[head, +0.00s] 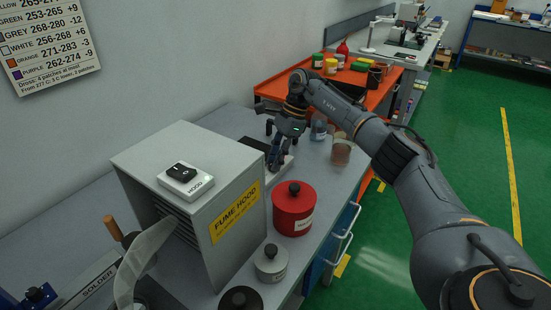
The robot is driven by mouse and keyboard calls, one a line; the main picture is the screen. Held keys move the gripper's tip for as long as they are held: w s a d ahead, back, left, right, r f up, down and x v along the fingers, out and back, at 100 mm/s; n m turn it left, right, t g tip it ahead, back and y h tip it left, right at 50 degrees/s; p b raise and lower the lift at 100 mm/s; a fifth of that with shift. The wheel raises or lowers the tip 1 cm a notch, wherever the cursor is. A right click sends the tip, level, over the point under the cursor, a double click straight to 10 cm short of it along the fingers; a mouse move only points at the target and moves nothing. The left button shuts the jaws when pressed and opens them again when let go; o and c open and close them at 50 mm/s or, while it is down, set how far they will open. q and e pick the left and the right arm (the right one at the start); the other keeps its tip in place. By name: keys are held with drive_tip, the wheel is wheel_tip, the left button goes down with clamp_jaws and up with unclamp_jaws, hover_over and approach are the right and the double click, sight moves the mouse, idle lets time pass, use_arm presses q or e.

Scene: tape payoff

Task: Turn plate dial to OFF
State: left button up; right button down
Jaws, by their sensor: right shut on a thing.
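A light-coloured hot plate with a dark top (256,144) stands on the grey bench behind the fume hood (180,150), which hides part of it. My right gripper (278,166) reaches down at the plate's near right side, with its fingers pointing at the bench. Its fingers are closed at the plate's front, on what seems to be the plate dial. The dial is hidden by the fingers, so its setting cannot be read. My left gripper is not in view.
A small white HOOD switch box (186,180) sits on the fume hood. A red canister (293,208) and a grey canister (271,263) stand in front. Jars (341,150) stand right of my gripper. An orange cart (285,88) is behind. Green floor lies open at right.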

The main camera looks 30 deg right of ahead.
drive_tip(key=c, duration=1.1)
unclamp_jaws()
drive_tip(key=shift+c, duration=0.2)
